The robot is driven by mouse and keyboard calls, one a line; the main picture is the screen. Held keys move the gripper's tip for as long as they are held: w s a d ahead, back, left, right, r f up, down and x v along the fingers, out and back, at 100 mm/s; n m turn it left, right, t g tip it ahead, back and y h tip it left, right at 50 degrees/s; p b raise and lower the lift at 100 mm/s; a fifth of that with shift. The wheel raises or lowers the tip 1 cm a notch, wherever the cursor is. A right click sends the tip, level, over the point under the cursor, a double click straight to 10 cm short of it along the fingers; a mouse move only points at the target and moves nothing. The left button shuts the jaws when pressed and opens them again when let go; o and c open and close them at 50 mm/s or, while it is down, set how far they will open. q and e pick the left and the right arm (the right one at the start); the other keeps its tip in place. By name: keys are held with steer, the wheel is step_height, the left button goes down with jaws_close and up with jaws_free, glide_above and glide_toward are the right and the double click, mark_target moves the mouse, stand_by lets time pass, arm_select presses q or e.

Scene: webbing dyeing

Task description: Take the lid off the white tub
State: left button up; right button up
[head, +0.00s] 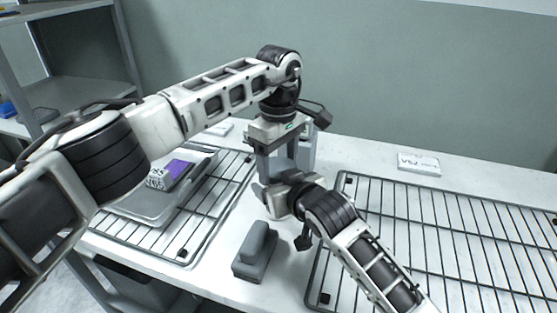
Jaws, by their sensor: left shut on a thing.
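My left gripper (278,160) points down near the middle of the picture, its fingers shut on what looks like the lid of the white tub. The pale grey-white tub (307,147) stands behind this gripper, and only part of it shows. The lid is mostly hidden by the fingers, so I cannot tell whether it is seated or lifted. My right gripper (263,200) comes in from the lower right and points left, just below and in front of the left one. Whether it holds anything is hidden.
A wire rack (440,225) lies on the right of the white table, another (205,225) on the left under a grey tray (150,207) with a purple-and-white box (168,174). A grey block with a handle (256,252) sits in front. A white labelled box (418,164) lies at the back right.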

arm_select(q)
steer(key=n, duration=0.3)
arm_select(e)
steer(key=shift+f, duration=0.1)
arm_select(q)
steer(key=o, duration=1.1)
step_height(320, 180, up, 4)
steer(key=shift+r, duration=0.25)
steer(key=shift+c, duration=0.4)
step_height(320, 180, up, 3)
steer(key=m, duration=0.2)
steer(key=shift+r+m, duration=0.1)
steer(key=shift+m, duration=0.6)
step_height(320, 180, down, 8)
steer(key=shift+r, duration=0.2)
